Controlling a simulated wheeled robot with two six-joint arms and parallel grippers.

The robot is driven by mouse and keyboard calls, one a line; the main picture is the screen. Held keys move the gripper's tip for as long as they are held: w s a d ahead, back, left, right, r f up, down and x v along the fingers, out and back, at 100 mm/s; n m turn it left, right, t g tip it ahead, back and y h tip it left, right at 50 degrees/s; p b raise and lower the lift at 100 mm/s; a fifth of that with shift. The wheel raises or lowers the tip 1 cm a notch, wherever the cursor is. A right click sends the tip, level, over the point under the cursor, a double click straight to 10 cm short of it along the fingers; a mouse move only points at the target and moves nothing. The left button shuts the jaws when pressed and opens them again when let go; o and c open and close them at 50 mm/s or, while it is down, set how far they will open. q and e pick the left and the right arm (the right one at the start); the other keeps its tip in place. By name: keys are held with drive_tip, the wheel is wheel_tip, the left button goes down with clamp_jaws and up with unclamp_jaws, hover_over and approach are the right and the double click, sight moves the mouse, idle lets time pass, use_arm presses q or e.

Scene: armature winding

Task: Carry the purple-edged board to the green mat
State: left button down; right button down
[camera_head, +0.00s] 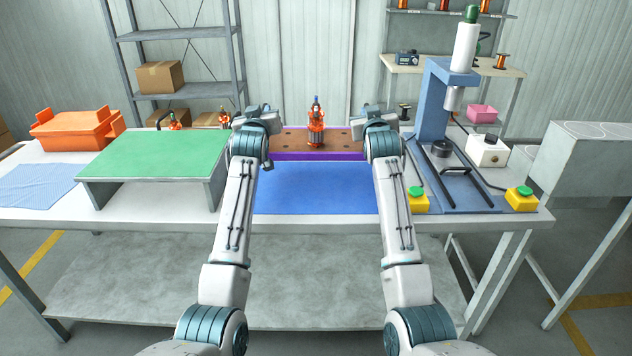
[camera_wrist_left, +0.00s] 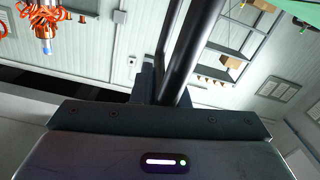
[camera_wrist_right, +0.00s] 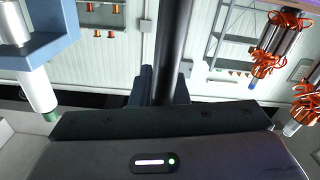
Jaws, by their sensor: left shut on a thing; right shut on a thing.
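The purple-edged board (camera_head: 318,156) lies level in the head view, with a brown top with dark holes and a purple front edge. An armature with orange windings (camera_head: 316,128) stands upright on it; it also shows in the left wrist view (camera_wrist_left: 44,22) and the right wrist view (camera_wrist_right: 278,42). My left gripper (camera_head: 262,140) is shut on the board's left end, my right gripper (camera_head: 368,140) on its right end. The jaws' contact is mostly hidden. The green mat (camera_head: 158,158) lies on a low grey platform left of the board. I cannot tell whether the board touches the table.
A blue mat (camera_head: 315,188) lies in front of the board. A blue press (camera_head: 434,110) and yellow button boxes (camera_head: 417,200) stand close on the right. An orange bin (camera_head: 75,130) and a light blue cloth (camera_head: 38,185) are at far left. Another orange-wound piece (camera_head: 173,122) shows behind the green mat.

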use_arm(q)
drive_tip(key=shift+r, duration=0.3)
use_arm(e)
drive_tip(key=shift+r, duration=0.1)
